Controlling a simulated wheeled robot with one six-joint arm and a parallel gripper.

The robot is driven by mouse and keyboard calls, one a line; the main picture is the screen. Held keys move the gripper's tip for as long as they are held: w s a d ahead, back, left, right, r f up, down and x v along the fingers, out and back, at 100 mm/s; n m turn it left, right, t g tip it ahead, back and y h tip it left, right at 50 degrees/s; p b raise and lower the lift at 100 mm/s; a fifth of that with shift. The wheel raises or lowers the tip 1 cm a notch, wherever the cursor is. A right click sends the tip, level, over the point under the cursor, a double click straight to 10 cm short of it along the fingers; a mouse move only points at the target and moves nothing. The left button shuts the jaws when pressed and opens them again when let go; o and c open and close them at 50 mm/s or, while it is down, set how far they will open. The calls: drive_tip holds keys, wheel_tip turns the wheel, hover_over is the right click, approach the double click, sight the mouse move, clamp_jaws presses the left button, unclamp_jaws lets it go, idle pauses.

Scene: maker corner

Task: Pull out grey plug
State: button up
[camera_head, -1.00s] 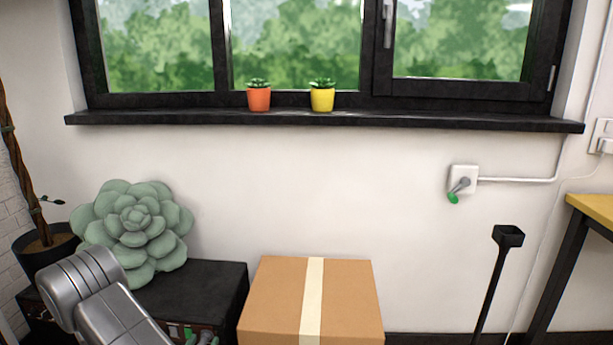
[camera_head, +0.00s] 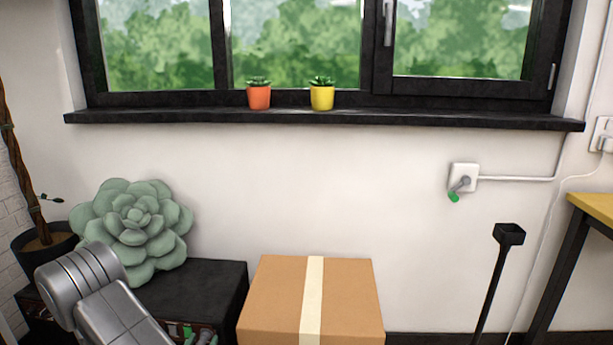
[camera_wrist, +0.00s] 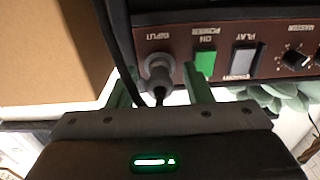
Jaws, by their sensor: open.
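A grey plug (camera_wrist: 158,72) with a dark cable sits in the INPUT socket of a brown-red panel (camera_wrist: 225,55), shown upside down in the wrist view. My gripper (camera_wrist: 161,78) has its two green fingers apart, one on each side of the plug. I cannot tell whether either finger touches it. In the head view the panel shows only partly at the bottom edge, beside my arm.
The panel has a green power switch (camera_wrist: 205,63), a grey switch (camera_wrist: 243,58) and knobs. A cardboard box (camera_head: 265,300) stands right of the black cabinet (camera_head: 215,282). A succulent-shaped cushion (camera_head: 135,225) lies on the cabinet. A black stand (camera_head: 500,270) is at right.

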clamp_jaws()
drive_tip(key=s+b, duration=0.1)
drive_tip(key=s, duration=0.5)
drive_tip(key=shift+a, duration=0.25)
idle(1.0)
idle(0.3)
